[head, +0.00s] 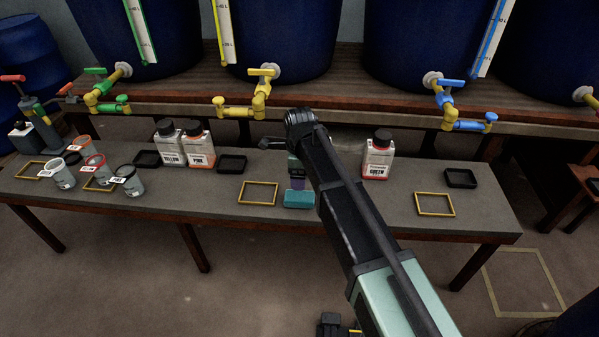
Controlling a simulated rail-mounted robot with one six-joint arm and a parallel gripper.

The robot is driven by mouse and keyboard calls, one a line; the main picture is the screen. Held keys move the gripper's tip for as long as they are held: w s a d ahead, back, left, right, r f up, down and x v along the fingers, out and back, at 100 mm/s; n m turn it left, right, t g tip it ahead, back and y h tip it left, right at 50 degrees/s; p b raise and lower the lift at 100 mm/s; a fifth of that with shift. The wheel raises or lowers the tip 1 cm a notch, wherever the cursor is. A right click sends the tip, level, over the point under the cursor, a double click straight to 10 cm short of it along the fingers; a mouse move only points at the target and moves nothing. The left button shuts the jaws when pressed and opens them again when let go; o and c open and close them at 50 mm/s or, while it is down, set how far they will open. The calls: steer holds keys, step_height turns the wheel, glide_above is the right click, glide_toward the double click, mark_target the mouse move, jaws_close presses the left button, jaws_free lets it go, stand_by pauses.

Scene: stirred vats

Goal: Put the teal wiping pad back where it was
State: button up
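The teal wiping pad (299,199) is near the front of the grey bench, left of my forearm. My gripper (297,184) points down directly above the pad, at its back edge. A small purple-grey part shows between the gripper body and the pad; I cannot tell whether it is the fingers or a grip on the pad. I cannot tell whether the fingers are closed on it, nor whether the pad rests on the bench or hangs just above it. My arm hides the bench to the right of the pad.
Empty yellow outlines (258,204) (435,215) lie left and right on the bench (340,222). Black trays (232,163) (461,178) are empty. Bottles (201,151) (377,160) stand behind; several labelled cups (130,185) stand at left. Vat taps (262,90) overhang the back.

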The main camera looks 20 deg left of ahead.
steer(key=shift+r, duration=0.85)
steer(key=s+d+n, duration=0.5)
steer(key=d, duration=0.7)
steer(key=s+d+n, duration=0.5)
steer(key=d, duration=0.7)
steer(key=s+d+n, duration=0.4)
steer(key=d+n, duration=0.1)
steer(key=d, duration=0.8)
steer(key=shift+s+n, duration=0.3)
steer(key=shift+s, duration=0.1)
